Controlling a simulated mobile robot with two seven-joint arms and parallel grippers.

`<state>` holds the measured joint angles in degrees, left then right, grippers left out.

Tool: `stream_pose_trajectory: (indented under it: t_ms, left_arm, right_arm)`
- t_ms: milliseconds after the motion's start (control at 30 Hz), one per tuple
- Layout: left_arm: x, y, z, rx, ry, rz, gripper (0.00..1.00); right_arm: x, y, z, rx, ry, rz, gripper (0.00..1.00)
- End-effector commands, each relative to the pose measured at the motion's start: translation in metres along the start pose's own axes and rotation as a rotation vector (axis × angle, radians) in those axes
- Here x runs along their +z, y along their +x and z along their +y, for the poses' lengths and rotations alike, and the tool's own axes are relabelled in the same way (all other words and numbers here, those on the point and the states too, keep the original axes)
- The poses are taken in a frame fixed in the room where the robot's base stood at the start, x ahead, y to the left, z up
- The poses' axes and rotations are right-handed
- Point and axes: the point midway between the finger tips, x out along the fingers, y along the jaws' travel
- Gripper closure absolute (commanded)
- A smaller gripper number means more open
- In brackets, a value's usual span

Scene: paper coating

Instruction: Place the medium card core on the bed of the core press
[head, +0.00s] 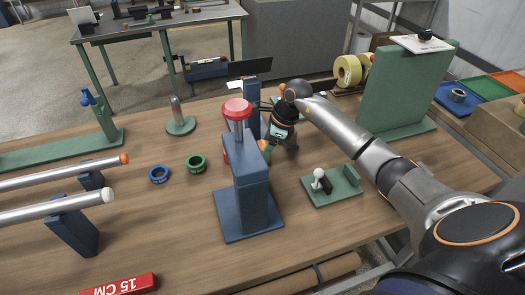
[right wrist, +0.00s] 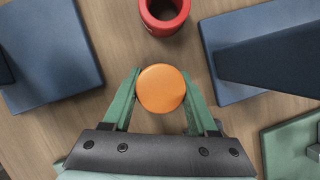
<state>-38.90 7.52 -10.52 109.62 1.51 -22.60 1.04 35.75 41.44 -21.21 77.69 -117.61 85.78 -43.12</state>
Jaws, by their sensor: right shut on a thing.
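My right gripper (right wrist: 160,98) is shut on an orange round thing (right wrist: 161,88), with a green finger on each side. Its top looks solid, with no hole showing. In the head view this gripper is low behind the blue press with a red knob (head: 237,108), which partly hides it. A red ring-shaped core (right wrist: 164,14) stands just beyond the fingers in the right wrist view, apart from the orange thing. A blue ring core (head: 158,175) and a green ring core (head: 196,163) lie on the table left of the press. I cannot tell which is medium.
A green plate with a white-knobbed lever (head: 331,188) sits right of the press. A blue post (head: 252,93) stands behind it. Two silver rollers (head: 55,208) lie at the left. A tall green panel (head: 400,95) is at the back right.

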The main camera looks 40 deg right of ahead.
Motion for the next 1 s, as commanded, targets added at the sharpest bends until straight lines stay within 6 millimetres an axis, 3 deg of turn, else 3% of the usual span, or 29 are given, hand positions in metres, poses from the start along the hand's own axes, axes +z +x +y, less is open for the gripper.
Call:
stream_pose_trajectory:
  t_ms: [33, 267, 633, 1000]
  left_arm:
    - [0.001, 0.001, 0.000, 0.000, 0.000, 0.000, 0.50]
    - [0.000, 0.000, 0.000, 0.000, 0.000, 0.000, 0.50]
    - [-0.003, -0.003, 0.001, 0.001, 0.000, 0.001, 0.50]
    - [0.000, 0.001, 0.000, 0.001, 0.000, 0.002, 0.50]
  right_arm:
    - [0.000, 0.001, 0.000, -0.001, 0.000, 0.000, 0.38]
    - [0.000, 0.000, 0.000, 0.000, 0.000, 0.000, 0.12]
    - [0.002, -0.006, 0.000, -0.001, 0.000, -0.001, 0.11]
    - [0.001, -0.081, -0.002, -0.005, 0.000, 0.000, 0.11]
